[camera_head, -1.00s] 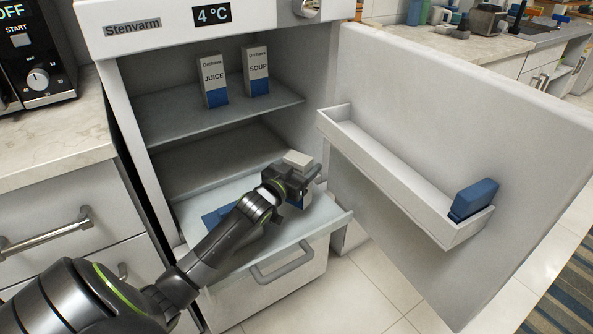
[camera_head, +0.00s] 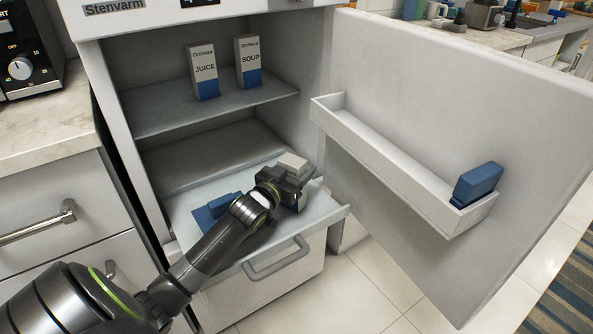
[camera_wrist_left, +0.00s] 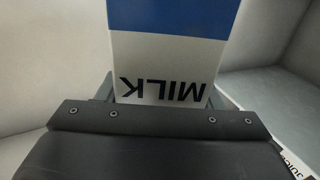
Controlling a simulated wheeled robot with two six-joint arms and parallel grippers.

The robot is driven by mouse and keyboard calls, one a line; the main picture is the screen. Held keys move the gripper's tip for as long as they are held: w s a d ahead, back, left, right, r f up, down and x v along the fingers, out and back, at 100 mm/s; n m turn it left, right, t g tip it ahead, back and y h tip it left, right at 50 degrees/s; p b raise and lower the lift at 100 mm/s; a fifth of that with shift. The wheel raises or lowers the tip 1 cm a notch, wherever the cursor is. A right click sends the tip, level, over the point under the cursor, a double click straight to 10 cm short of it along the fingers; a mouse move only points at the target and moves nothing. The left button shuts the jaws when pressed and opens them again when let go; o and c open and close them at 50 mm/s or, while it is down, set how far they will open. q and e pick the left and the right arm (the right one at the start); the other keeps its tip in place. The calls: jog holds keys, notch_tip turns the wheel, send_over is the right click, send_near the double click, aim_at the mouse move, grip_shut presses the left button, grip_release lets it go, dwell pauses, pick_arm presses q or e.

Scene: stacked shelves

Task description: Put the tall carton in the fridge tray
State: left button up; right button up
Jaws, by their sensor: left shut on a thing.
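My left gripper (camera_head: 290,186) is shut on a white carton with a blue band, lettered MILK (camera_wrist_left: 165,75) in the left wrist view. In the head view its pale top (camera_head: 293,163) shows above the fingers; the gripper hides most of the rest. The gripper is over the right part of the pulled-out fridge tray (camera_head: 322,208). I cannot tell whether the carton touches the tray. A blue item (camera_head: 213,212) lies on the tray's left part, partly behind my arm. My right gripper is not in view.
The lower shelf (camera_head: 200,160) looks empty.

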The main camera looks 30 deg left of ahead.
pick_arm(q)
jog(key=o, duration=1.3)
jog(key=shift+f, duration=0.1)
jog(key=shift+s, duration=0.15)
jog(key=s+p, duration=0.1)
jog(key=s, duration=0.6)
jog(key=shift+s, duration=0.15)
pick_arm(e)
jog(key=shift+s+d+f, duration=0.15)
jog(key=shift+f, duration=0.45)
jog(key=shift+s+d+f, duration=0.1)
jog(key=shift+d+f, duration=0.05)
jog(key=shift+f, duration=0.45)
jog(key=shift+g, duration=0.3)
